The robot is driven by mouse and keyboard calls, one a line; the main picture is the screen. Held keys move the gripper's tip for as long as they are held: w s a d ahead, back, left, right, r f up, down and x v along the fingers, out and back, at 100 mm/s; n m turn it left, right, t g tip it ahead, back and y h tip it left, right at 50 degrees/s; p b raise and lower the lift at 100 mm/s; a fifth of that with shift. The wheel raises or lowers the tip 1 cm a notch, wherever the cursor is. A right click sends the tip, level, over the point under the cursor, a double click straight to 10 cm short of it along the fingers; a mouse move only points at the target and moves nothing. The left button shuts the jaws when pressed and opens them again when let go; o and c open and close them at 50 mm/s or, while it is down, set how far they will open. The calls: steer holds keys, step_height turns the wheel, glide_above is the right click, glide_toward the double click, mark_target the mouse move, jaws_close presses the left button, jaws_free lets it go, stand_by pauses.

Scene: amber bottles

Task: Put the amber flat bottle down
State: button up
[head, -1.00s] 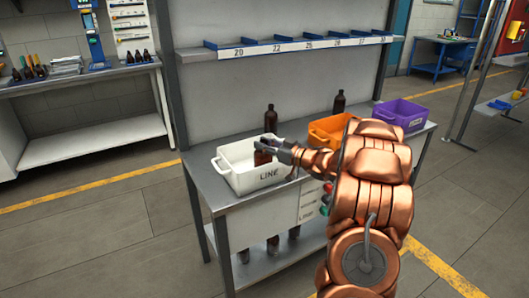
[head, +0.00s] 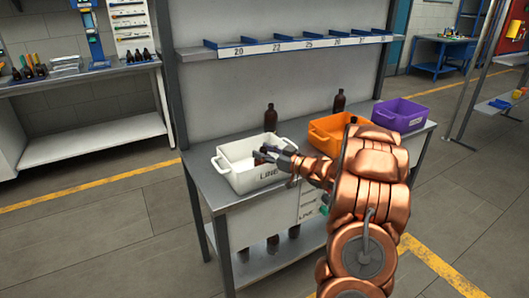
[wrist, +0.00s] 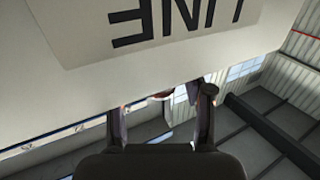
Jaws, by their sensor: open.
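The white bin (head: 232,178) marked LINE stands at the left of the bench. My gripper (head: 264,155) is at the bin's near right side, over its rim, with its fingers apart. In the wrist view the bin's labelled front wall (wrist: 70,60) fills the upper part, and my gripper (wrist: 160,108) shows open below it. A small reddish-brown patch (wrist: 163,96) shows between the fingertips. It may be part of the amber flat bottle, but most of that is hidden, and I cannot tell whether it touches a finger.
One dark bottle (head: 270,118) stands behind the white bin, and another (head: 339,101) behind the orange bin (head: 325,133). A purple bin (head: 402,114) is at the right end. Several bottles stand on the lower shelf (head: 262,266). A numbered rail (head: 300,44) runs above.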

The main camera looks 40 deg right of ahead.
steer(key=shift+r, duration=0.25)
steer(key=b+v, duration=0.1)
steer(key=v, duration=1.1)
steer(key=w+r+m+g+h, duration=0.2)
steer(key=w+h, duration=0.5)
steer(key=s+a+f+m+g, duration=0.1)
steer(key=s+a+g, duration=0.7)
steer(key=s+a, duration=0.9)
steer(key=s+a+f+m+g, duration=0.1)
steer(key=s+a+f+g, duration=0.2)
steer(key=s+a+g, duration=0.5)
steer(key=s+a, duration=0.4)
steer(key=s, duration=0.4)
steer(key=s+a, duration=0.5)
steer(key=s, duration=0.3)
steer(key=shift+f+g+y, duration=0.3)
steer(key=shift+g, duration=0.1)
